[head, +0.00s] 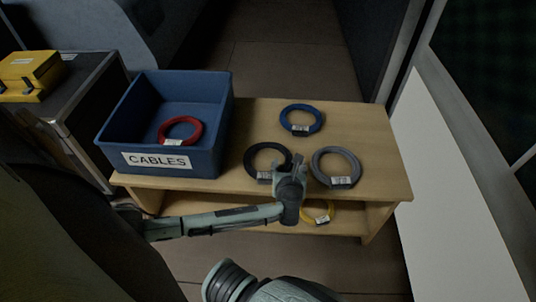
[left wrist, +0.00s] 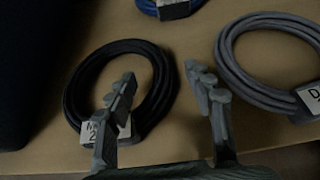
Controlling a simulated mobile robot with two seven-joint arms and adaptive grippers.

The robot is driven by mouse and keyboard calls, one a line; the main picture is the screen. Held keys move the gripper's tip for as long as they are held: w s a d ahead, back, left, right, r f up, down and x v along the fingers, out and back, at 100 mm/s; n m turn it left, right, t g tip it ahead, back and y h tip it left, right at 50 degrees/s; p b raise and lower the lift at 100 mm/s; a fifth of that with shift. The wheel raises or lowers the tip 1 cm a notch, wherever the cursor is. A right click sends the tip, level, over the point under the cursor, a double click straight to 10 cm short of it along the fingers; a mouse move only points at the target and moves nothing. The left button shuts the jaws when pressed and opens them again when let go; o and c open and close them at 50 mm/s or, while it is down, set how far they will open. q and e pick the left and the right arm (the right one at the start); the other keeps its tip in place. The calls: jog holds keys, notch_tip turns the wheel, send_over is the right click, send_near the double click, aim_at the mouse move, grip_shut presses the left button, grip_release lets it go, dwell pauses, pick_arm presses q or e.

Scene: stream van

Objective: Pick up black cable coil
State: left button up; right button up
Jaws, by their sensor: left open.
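The black cable coil (head: 256,150) lies flat on the wooden table, right of the blue bin. It also shows in the left wrist view (left wrist: 72,86), with a white label at its near side, partly hidden by a finger. My left gripper (head: 291,170) is open at the table's front edge, over the gap between the black coil and the grey coil.
The grey coil (head: 317,165) lies right of the black one, the blue coil (head: 286,122) behind. A yellow coil (head: 329,215) is on the lower shelf. The blue CABLES bin (head: 205,163) holds a red coil (head: 162,130). A yellow case (head: 35,72) stands at left.

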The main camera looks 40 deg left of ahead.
pick_arm(q)
jog(key=shift+x, duration=1)
jog(key=shift+c, duration=0.2)
grip_shut()
